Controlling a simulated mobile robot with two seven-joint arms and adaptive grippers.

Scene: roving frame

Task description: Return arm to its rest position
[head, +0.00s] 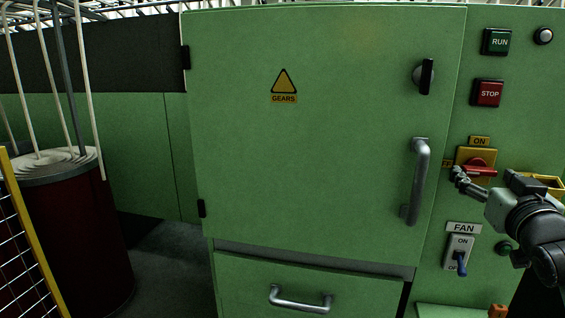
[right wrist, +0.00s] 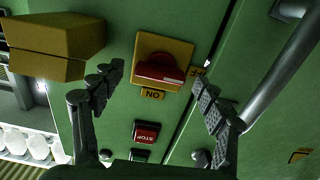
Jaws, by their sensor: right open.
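My right gripper (head: 458,178) comes in from the right and stands in front of the control panel, close to the red rotary switch (head: 478,167) on its yellow plate. In the right wrist view the two fingers of my right gripper (right wrist: 157,84) are spread wide with nothing between them. The red switch handle (right wrist: 160,72) shows beyond the fingertips and lies sideways, in line with the OFF label; the ON label (right wrist: 153,94) is at its side. The fingers appear apart from the handle. My left gripper is not in view.
A green cabinet door (head: 310,130) with a grey bar handle (head: 418,180) stands just left of my gripper. The FAN switch (head: 459,252) is below; RUN (head: 497,41) and STOP (head: 488,92) buttons are above. A yellow box (right wrist: 57,40) sticks out beside the fingers.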

